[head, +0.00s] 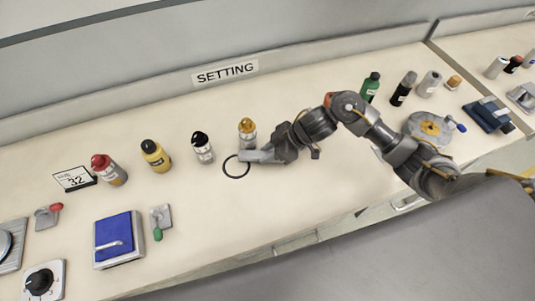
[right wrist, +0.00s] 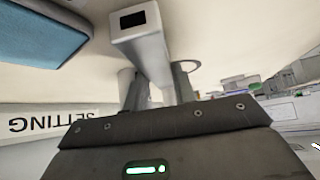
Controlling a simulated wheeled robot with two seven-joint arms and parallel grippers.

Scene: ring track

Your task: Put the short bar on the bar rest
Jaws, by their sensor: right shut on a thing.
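My right gripper (head: 262,156) is low over the bench, beside a dark ring (head: 237,168). It is shut on the short bar, a light grey square bar. In the right wrist view the short bar (right wrist: 147,45) sits between the fingers of my right gripper (right wrist: 160,88), its dark square end facing the camera. In the head view the bar is small and hard to tell from the fingers. I cannot tell for certain which thing is the bar rest. My left gripper is not in view.
A yellow-capped bottle (head: 247,130) stands just behind my right gripper, and a black-capped bottle (head: 202,147) is to its left. A blue-topped box (head: 118,225) and a green-handled lever (head: 160,220) are at front left. A grey disc (head: 429,127) lies at right.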

